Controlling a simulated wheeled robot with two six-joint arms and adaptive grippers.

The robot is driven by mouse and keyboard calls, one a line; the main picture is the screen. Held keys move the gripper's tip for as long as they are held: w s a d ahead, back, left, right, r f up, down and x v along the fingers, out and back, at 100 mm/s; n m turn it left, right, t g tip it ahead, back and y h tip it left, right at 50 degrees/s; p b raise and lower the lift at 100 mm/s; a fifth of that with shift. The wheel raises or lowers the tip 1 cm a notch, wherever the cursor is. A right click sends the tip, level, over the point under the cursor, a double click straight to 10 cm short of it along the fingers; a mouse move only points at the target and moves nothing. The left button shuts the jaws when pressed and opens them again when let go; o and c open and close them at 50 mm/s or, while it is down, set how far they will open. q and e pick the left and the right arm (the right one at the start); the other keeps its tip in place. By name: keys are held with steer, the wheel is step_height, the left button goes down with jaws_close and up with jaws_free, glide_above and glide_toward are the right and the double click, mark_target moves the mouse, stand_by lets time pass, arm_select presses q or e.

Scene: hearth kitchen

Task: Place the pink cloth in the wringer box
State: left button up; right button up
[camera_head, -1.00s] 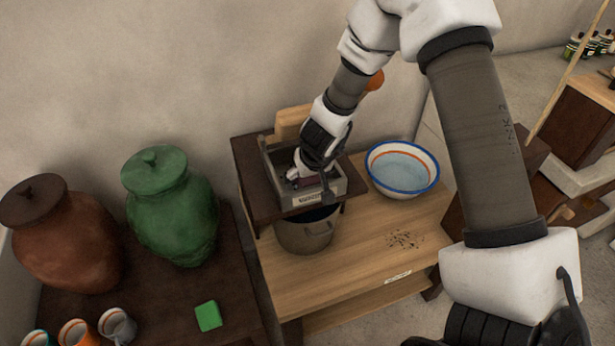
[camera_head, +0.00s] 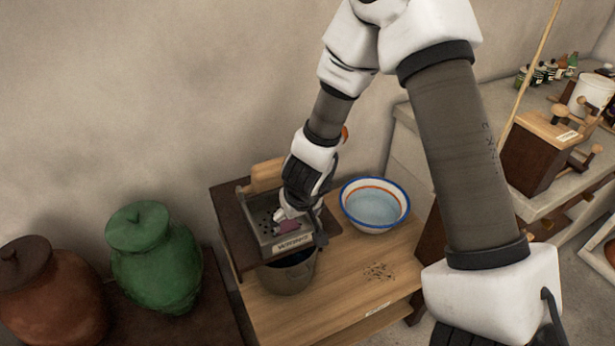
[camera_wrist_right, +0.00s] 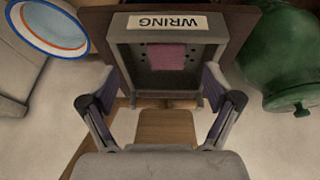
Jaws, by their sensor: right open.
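The wringer box (camera_head: 293,245) is a grey open metal tray with a perforated floor and a front label; in the right wrist view its label reads "WRING" (camera_wrist_right: 167,22). The pink cloth (camera_head: 290,227) lies inside it, and it shows in the right wrist view (camera_wrist_right: 166,57) as a small flat square on the perforated floor. My right gripper (camera_head: 297,208) is over the box. In the right wrist view its fingers (camera_wrist_right: 158,88) are spread wide with nothing between them, apart from the cloth. My left gripper is not in view.
The box sits on a dark raised board above a metal pot (camera_head: 287,277). A blue-rimmed basin (camera_head: 375,204) stands just right of it on the wooden table (camera_head: 345,280). A green jar (camera_head: 155,265) and a brown jar (camera_head: 48,305) stand at left.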

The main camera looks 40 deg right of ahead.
steer(key=s+a+f+n+g, duration=0.1)
steer(key=s+a+f, duration=0.3)
steer(key=s+f, duration=0.6)
steer(key=s+a+f+n+g+y, duration=0.1)
steer(key=s+a+f+g, duration=0.1)
steer(key=s+f, duration=0.8)
steer(key=shift+s+a+f+g, duration=0.2)
steer(key=shift+s+a+g, duration=0.2)
steer(key=shift+s+a, duration=0.6)
steer(key=shift+d, duration=0.15)
